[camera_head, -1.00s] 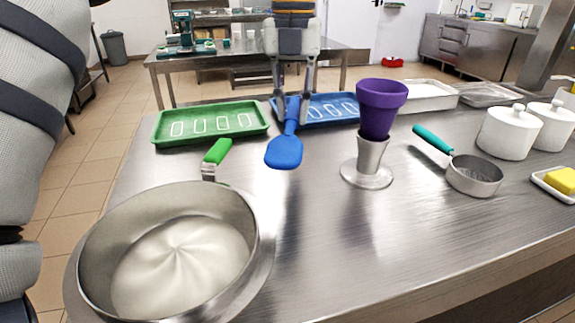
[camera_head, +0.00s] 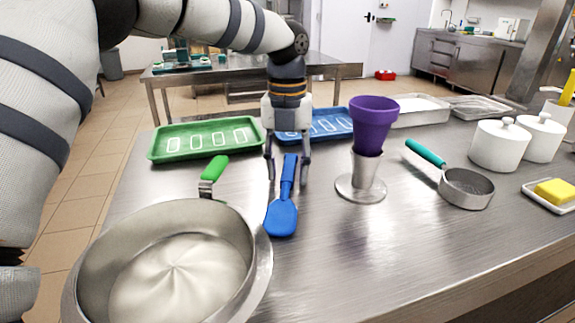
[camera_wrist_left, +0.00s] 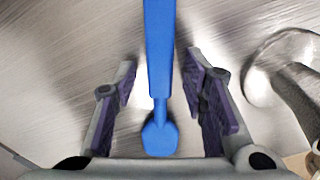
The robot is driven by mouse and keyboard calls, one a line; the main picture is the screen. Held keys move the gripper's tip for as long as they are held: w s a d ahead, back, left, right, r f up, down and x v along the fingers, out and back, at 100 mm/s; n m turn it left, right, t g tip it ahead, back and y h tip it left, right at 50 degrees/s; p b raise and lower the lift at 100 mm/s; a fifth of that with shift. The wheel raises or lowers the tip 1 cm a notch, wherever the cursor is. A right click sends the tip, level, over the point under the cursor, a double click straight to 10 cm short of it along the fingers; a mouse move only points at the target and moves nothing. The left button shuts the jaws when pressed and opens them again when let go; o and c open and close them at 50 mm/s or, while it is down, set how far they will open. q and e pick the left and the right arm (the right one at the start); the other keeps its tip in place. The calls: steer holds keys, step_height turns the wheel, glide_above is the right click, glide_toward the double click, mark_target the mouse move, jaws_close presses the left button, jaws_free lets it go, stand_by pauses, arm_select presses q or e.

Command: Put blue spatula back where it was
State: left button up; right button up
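The blue spatula (camera_head: 283,205) appears to lie on the steel table, its head toward me and its handle pointing to the blue tray (camera_head: 328,125). My left gripper (camera_head: 287,178) is over the handle, with one finger on each side. The left wrist view shows the spatula handle (camera_wrist_left: 160,60) between the two spread fingers of the left gripper (camera_wrist_left: 160,78), with a gap on both sides. The left gripper is open and holds nothing. My right gripper is not in view.
A large steel pan (camera_head: 250,230) stands at the front left, near a green-handled tool (camera_head: 214,170). A green tray (camera_head: 170,151) is behind. A purple cup (camera_head: 373,122) on a metal stand (camera_head: 362,187) and a teal-handled pan (camera_head: 467,190) are to the right. The front middle is clear.

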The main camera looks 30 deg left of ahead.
arm_select(q)
step_height(320, 180, up, 12)
steer(key=shift+w+a+r+b, duration=0.15)
steer(key=shift+r+b, duration=0.05)
steer(key=shift+b, duration=0.1)
stand_by(0.5)
